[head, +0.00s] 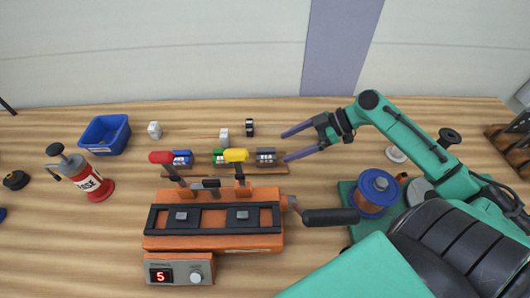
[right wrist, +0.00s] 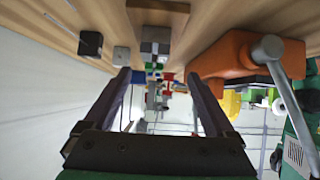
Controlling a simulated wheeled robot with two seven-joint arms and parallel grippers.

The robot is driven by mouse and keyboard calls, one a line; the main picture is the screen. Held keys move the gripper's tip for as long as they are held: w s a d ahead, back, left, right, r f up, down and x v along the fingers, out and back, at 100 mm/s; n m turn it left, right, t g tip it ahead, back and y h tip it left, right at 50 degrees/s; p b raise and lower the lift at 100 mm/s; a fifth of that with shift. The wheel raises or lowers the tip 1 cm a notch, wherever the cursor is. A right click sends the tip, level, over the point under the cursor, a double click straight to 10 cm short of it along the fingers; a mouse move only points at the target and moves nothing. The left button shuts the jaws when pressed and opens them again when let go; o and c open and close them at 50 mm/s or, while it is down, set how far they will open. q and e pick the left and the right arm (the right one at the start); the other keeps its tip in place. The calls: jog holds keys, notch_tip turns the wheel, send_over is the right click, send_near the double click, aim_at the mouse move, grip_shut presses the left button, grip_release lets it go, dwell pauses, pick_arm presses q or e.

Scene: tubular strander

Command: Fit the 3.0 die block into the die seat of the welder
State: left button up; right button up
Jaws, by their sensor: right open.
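The orange welder (head: 215,222) stands at front center, with a red-knobbed lever (head: 161,157) and a yellow-knobbed lever (head: 235,156). Two small grey blocks show on its dark top rails; which spot is the die seat I cannot tell. Behind it a wooden rack (head: 215,171) holds a blue block (head: 182,158), a green block (head: 218,155) and a grey block (head: 266,154). Their labels are unreadable, so I cannot tell which is 3.0. My right gripper (head: 285,146) is open and empty, just right of the grey block, which lies ahead between its fingers in the right wrist view (right wrist: 155,38).
A blue bin (head: 105,135) and a red-and-grey bottle (head: 88,178) stand left. Small white and black pieces (head: 249,127) lie behind the rack. The welder's dark handle (head: 330,217) sticks out right, towards a blue-flanged spool (head: 376,188). The table behind the rack is mostly free.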

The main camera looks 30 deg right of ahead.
aim_at(266, 153)
jog(key=x, duration=0.3)
jog(key=shift+w+f, duration=0.1)
jog(key=shift+w, duration=0.25)
jog(key=shift+x, duration=0.95)
jog(key=shift+p+x, duration=0.45)
jog(key=shift+x, duration=0.75)
jog(key=shift+w+a+f, duration=0.25)
jog(key=shift+w+f, duration=0.05)
jog(key=shift+f, duration=0.1)
pick_arm(q)
jog(key=shift+w+r, duration=0.55)
jog(key=shift+w, duration=0.2)
pick_arm(e)
jog(key=shift+r, duration=0.1)
grip_shut()
